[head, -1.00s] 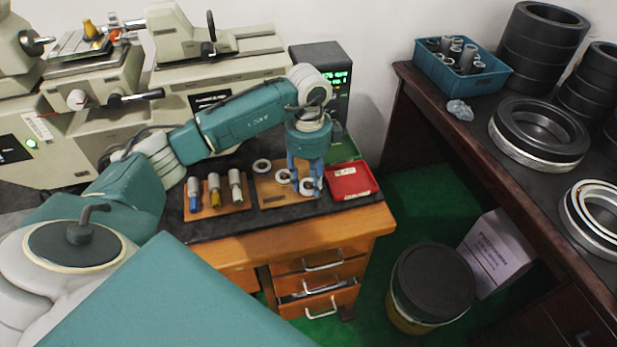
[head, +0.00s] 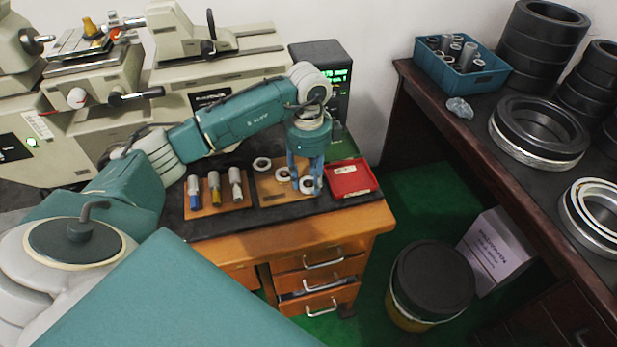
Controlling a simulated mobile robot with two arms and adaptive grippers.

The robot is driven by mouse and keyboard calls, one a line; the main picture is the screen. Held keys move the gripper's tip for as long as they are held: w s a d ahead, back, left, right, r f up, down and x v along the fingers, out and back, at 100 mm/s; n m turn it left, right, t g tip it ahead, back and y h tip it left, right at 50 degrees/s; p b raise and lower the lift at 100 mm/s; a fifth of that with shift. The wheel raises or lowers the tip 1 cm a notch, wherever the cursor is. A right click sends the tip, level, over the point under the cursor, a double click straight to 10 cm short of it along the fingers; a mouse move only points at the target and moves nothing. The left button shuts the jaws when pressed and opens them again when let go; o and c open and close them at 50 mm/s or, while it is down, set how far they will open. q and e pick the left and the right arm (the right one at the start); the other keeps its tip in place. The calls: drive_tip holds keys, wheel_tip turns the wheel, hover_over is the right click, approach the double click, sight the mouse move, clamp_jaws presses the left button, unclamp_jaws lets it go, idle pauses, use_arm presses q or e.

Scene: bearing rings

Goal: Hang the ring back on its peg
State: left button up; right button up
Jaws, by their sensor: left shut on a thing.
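My left gripper (head: 306,180) points straight down over the right part of a wooden board (head: 270,200) on the bench. It is shut on a white ring (head: 308,188), whose lower part shows between and behind the fingers. I cannot tell whether this ring touches the board or a peg. Another ring (head: 261,164) and a ring beside the fingers (head: 282,174) are on the same board. The peg itself is too small or hidden to make out. My right gripper is not in view.
A red tray (head: 350,192) stands close to the right of the gripper. A second board (head: 205,210) with several plug gauges is to the left. A machine (head: 225,70) and display box (head: 325,65) stand behind. A dark table (head: 480,120) with large rings is at the right.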

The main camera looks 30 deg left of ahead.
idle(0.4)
use_arm(q)
drive_tip(key=shift+f, duration=0.3)
idle(0.4)
drive_tip(key=o, duration=1.3)
drive_tip(key=shift+o, duration=0.2)
drive_tip(key=shift+r, duration=0.3)
wheel_tip(320, 180, up, 8)
drive_tip(key=p, duration=0.6)
